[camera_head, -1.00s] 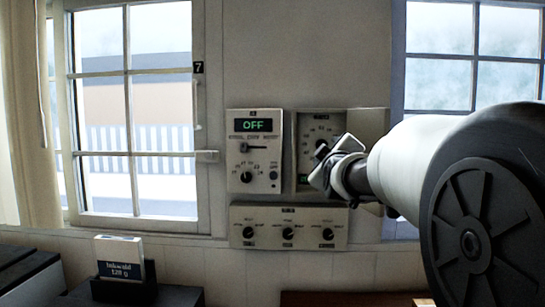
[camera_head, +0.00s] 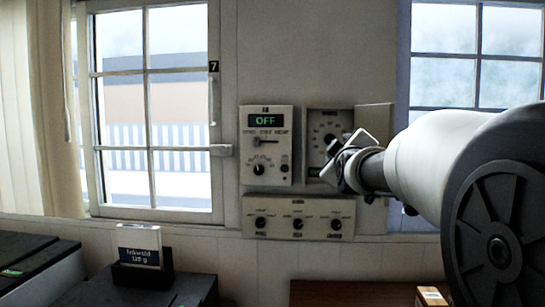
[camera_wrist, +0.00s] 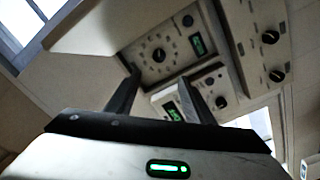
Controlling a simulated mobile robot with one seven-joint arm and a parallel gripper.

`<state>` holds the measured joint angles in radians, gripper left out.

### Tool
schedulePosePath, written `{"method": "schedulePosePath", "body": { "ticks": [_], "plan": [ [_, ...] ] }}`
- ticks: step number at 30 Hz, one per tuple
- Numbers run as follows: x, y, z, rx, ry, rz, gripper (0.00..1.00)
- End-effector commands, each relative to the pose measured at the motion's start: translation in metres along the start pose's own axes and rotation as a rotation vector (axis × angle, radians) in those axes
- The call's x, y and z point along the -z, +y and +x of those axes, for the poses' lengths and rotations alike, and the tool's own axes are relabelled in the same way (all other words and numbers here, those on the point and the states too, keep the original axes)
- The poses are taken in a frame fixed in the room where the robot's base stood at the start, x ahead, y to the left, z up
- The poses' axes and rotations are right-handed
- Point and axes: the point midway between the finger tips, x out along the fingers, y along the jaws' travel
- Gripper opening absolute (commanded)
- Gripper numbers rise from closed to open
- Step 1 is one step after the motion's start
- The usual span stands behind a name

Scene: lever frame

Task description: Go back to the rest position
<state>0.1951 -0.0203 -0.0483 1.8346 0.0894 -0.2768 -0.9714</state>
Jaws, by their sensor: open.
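My gripper (camera_head: 350,163) is in front of the wall panels, overlapping the lower right of the recessed dial box (camera_head: 318,125). In the wrist view the two dark fingers of my gripper (camera_wrist: 160,88) stand apart with nothing between them. The dial box (camera_wrist: 150,72) shows beyond the fingertips, with a round black knob and a small green display. I cannot tell the exact gap, but no finger visibly grips the knob.
Left of the dial box is a control panel (camera_head: 267,170) reading OFF. A three-knob panel (camera_head: 298,231) is below. The dial box's open cover (camera_head: 375,118) stands at right. A window (camera_head: 150,195) is at left. A labelled box (camera_head: 139,240) sits in a black holder.

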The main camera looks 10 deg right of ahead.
Motion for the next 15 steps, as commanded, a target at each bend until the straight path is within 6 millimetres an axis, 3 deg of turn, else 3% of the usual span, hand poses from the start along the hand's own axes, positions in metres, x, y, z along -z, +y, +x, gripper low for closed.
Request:
{"method": "schedulePosePath", "body": {
  "ticks": [2, 5, 10, 15],
  "plan": [
    [0.006, -0.005, -0.013, 0.044, -0.014, 0.036, 0.48],
    [0.014, -0.026, -0.049, 0.166, -0.071, 0.140, 0.48],
    [0.008, -0.086, -0.156, 0.434, -0.286, 0.368, 0.48],
    [-0.020, -0.134, -0.270, 0.616, -0.563, 0.530, 0.48]
  ]
}}
